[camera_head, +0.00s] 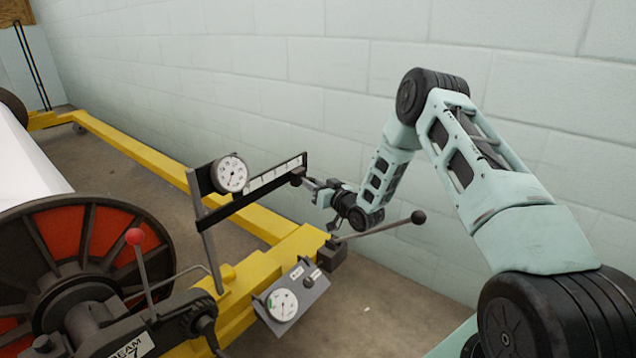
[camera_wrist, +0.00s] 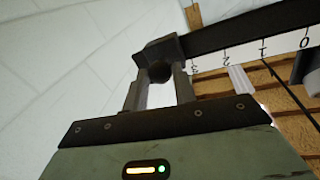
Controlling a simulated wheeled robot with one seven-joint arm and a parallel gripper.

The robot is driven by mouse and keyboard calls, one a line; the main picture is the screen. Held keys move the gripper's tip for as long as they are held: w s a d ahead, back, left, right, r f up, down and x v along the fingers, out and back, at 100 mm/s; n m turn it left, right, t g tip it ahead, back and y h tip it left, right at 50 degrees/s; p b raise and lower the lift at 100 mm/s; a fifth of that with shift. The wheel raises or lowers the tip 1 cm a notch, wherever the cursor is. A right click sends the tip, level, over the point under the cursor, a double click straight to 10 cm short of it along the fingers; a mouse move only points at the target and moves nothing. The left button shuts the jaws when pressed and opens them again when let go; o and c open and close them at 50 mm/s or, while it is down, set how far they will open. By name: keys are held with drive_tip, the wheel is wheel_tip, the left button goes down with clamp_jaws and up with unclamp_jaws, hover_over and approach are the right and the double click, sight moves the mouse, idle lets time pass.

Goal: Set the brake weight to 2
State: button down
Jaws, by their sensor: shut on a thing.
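The brake weight is a dark block (camera_wrist: 162,50) on a black beam (camera_wrist: 235,30) with a white scale marked 0 to 3. In the wrist view it sits just left of the 3 mark, at the beam's outer end. In the head view the weight (camera_head: 297,177) is small and dark at the right end of the scale (camera_head: 272,176); the numbers are too small to read there. My gripper (camera_wrist: 160,84) is shut on the weight, its two fingers at the dark round knob under the block. In the head view my gripper (camera_head: 308,185) reaches the weight from the right.
A round dial gauge (camera_head: 231,174) stands by the beam's left end. A lever with a black ball (camera_head: 418,217) sticks out below my forearm. A control box (camera_head: 292,295), a red-knobbed lever (camera_head: 135,237) and a yellow frame (camera_head: 262,222) are nearby. A block wall stands behind.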

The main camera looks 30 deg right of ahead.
drive_tip(key=s+a, duration=0.3)
drive_tip(key=a, duration=0.4)
drive_tip(key=shift+a+p, duration=0.35)
drive_tip(key=shift+a, duration=0.05)
drive_tip(key=c, duration=1.1)
unclamp_jaws()
drive_tip(key=shift+c, duration=0.2)
drive_tip(key=s+d+p, duration=0.2)
drive_tip(key=s, duration=1.5)
drive_tip(key=shift+d, duration=0.35)
